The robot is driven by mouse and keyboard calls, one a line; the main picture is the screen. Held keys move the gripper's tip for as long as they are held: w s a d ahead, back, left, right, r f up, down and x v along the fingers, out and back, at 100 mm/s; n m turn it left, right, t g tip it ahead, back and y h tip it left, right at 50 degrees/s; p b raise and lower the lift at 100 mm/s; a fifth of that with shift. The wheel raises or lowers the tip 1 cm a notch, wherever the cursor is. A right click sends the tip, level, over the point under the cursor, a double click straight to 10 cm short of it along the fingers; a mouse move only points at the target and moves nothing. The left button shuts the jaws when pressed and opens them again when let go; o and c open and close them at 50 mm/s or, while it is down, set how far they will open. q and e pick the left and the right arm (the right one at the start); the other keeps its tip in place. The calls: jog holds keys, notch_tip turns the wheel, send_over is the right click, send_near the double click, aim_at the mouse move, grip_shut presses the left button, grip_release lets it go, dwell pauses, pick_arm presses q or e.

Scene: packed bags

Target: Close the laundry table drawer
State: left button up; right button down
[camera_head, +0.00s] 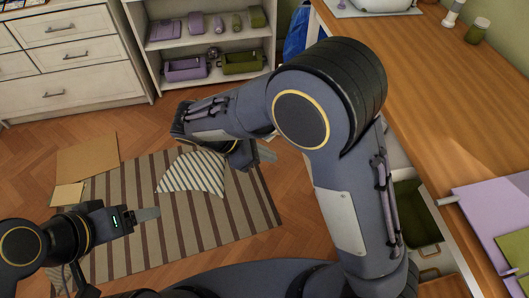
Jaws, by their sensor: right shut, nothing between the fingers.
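The laundry table (431,90) has a wooden top and runs along the right side. Below its left edge a pale drawer (397,158) stands open, with a green container (408,212) visible inside. My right upper arm and elbow hide the drawer's left part and its front. My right gripper (264,154) is shut and empty, above the floor beyond the striped cushion, left of the table and apart from the drawer. My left gripper (147,214) is at lower left above the striped rug, far from the drawer. Its fingers show edge-on, so their opening is unclear.
A striped cushion (192,177) lies on the striped rug (160,245). Cardboard pieces (88,157) lie at left. A white dresser (72,61) and a shelf (215,40) with purple and green items stand at the back. Purple folders (480,207) lie on the table.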

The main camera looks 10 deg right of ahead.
jog(key=d+f+b, duration=0.1)
jog(key=d+f, duration=0.3)
jog(key=d, duration=0.4)
jog(key=shift+w, duration=0.15)
jog(key=shift+d, duration=0.2)
jog(key=d, duration=0.8)
jog(key=d+p, duration=0.1)
jog(key=d, duration=0.7)
jog(key=d+p, duration=0.1)
jog(key=d, duration=0.7)
jog(key=shift+w+d+f, duration=0.1)
jog(key=shift+w+d, duration=0.05)
jog(key=shift+w, duration=0.25)
